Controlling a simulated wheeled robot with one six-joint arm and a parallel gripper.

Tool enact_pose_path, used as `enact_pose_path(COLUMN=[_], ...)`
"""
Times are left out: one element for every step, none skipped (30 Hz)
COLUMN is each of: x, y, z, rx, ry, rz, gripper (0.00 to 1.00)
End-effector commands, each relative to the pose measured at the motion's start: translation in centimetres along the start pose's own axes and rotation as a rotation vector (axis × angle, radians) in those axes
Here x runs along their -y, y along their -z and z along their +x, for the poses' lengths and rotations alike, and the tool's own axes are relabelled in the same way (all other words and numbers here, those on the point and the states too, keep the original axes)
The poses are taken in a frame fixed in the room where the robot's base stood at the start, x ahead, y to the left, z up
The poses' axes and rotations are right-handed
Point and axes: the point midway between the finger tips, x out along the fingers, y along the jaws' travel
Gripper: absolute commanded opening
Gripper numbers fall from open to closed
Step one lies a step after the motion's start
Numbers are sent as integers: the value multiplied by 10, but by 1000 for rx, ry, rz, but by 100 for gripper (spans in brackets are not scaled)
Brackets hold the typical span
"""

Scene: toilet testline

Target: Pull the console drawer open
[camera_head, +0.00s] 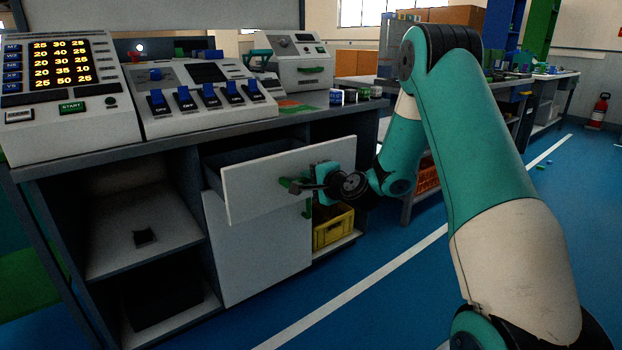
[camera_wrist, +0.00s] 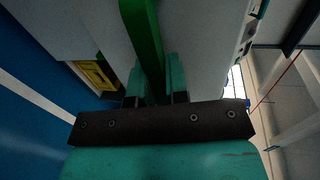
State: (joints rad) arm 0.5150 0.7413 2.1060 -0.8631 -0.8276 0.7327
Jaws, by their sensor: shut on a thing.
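The console drawer (camera_head: 270,184) has a white front and stands partly out of the console, its dark interior showing behind the front. Its green handle (camera_head: 289,185) is on the drawer front, and my gripper (camera_head: 308,187) is at it. In the wrist view the green handle (camera_wrist: 146,45) runs between the two teal fingers of my gripper (camera_wrist: 152,82), which is shut on it. The arm and gripper hide part of the handle in the head view.
Below the drawer is a white cabinet door (camera_head: 262,243). A yellow crate (camera_head: 333,228) sits in the bay beside it. Control panels (camera_head: 205,95) stand on the console top. Blue floor (camera_head: 365,295) in front is clear. A fire extinguisher (camera_head: 599,110) stands at the far right.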

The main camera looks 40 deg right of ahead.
Motion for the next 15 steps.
enact_pose_path(x=[0, 0, 0, 0, 0, 0, 0, 0, 0, 0, 0, 0, 0, 0, 0], y=[4, 3, 3, 3, 3, 3, 3, 3, 2, 2, 2, 1, 1, 1, 1], z=[0, 0, 0, 0, 0, 0, 0, 0, 0, 0, 0, 0, 0, 0, 0], rx=[-10, -10, -10, -10, -10, -10, -10, -10, -9, -8, -8, -7, -6, -5, -5], ry=[2, 2, 2, 2, 3, 3, 3, 3, 3, 3, 2, 2, 2, 2, 2], rz=[-3, -3, -3, -3, -4, -4, -4, -4, -4, -4, -3, -3, -3, -3, -3], gripper=[0, 0, 0, 0, 0, 0, 0, 17, 26, 33, 40, 40, 40, 40, 40])
